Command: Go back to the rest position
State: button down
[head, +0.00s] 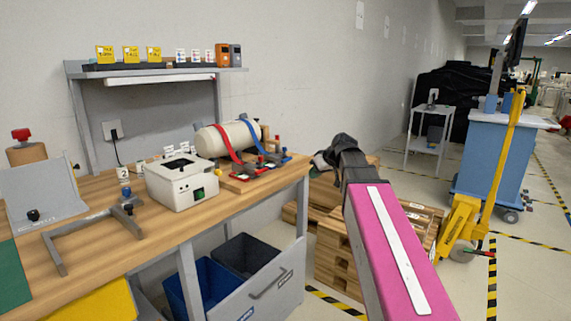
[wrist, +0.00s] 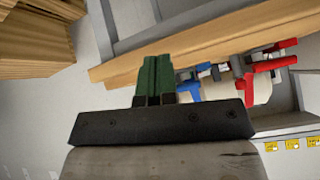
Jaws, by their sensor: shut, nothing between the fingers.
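My gripper (wrist: 154,60) shows in the wrist view with its two green fingers together and nothing between them. In the head view my pink arm reaches forward on the right, and its dark far end is beside the right end of the workbench (head: 262,192), in front of the wooden pallets. The fingers cannot be made out in the head view. In the wrist view the bench edge (wrist: 200,40) runs behind the fingertips; whether they touch it I cannot tell, but they appear apart.
The bench holds a white box (head: 181,184), a cream cylinder (head: 228,138) with red and blue straps, and a grey frame (head: 95,225). Stacked pallets (head: 335,262) stand beyond my arm. A yellow pallet jack (head: 463,225) and blue cart (head: 492,160) stand right. Floor shows clear at the lower right.

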jog(key=s+d+f+m+g+h, duration=0.1)
jog(key=s+d+f+m+h, duration=0.1)
jog(key=s+f, duration=0.4)
jog(key=s+d+f+m+g+h, duration=0.2)
jog(key=s+f, duration=0.5)
jog(key=f, duration=1)
jog(key=s+d+f+m+g+h, duration=0.2)
jog(key=s+f, duration=0.5)
jog(key=f, duration=0.4)
jog(key=shift+d+f+m, duration=0.35)
jog(key=shift+d+m, duration=0.25)
jog(key=shift+m, duration=0.1)
